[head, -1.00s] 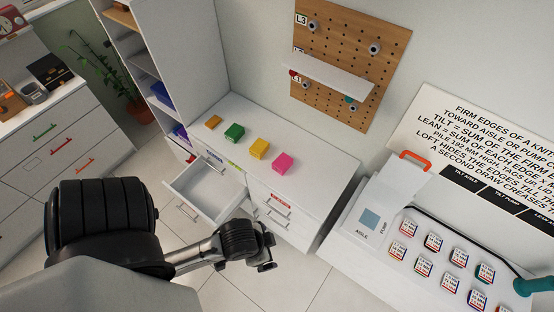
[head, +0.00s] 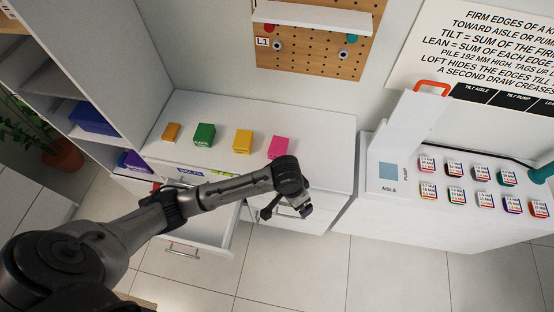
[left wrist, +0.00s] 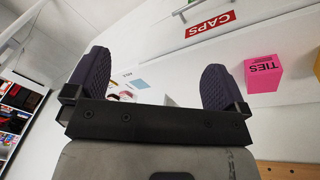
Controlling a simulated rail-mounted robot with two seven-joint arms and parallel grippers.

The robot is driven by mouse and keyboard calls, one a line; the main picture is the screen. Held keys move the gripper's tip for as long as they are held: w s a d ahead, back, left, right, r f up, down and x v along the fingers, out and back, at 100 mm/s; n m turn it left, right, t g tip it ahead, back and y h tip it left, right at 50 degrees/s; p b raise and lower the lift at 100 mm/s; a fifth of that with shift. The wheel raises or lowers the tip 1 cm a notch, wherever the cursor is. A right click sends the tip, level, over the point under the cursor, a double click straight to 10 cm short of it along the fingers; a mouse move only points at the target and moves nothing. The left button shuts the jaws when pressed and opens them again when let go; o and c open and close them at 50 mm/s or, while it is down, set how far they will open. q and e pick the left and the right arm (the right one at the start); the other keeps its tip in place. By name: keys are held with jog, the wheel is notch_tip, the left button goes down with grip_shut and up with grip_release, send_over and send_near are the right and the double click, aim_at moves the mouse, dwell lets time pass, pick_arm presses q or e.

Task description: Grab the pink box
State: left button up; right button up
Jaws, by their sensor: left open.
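The pink box (head: 278,147) stands on the white dresser top, at the right end of a row of small boxes. In the left wrist view the pink box (left wrist: 263,74) reads "TIES" and lies to the right of both fingers. My left gripper (head: 286,213) is in front of the dresser, nearer to me than the pink box and apart from it. In the left wrist view the left gripper (left wrist: 153,62) is open, with nothing between its dark fingers. My right gripper is not in view.
A yellow box (head: 243,141), a green box (head: 204,136) and an orange box (head: 172,131) share the dresser top (head: 320,130). An open drawer (head: 212,229) juts out below my arm. A red "CAPS" label (left wrist: 210,24) is on the dresser front. A pegboard (head: 310,61) hangs behind.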

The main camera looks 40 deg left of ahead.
pick_arm(q)
jog(key=w+a+f+n+y+b, duration=0.1)
jog(key=w+a+f+n+b, duration=0.1)
jog(key=w+a+f+b, duration=0.45)
notch_tip(320, 180, up, 6)
jog(key=n+g+y+b, duration=0.1)
jog(key=n+b, duration=0.5)
jog(key=b, duration=0.4)
send_over(278, 145)
notch_tip(278, 145, down, 8)
jog(key=shift+b, duration=0.65)
notch_tip(278, 145, down, 4)
jog(key=shift+d+r+b, duration=0.1)
jog(key=shift+d+b, duration=0.05)
jog(key=shift+b, duration=0.7)
jog(key=shift+f, duration=0.65)
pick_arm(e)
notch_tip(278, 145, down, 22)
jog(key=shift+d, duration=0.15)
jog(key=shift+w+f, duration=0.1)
pick_arm(q)
jog(key=shift+c, duration=0.3)
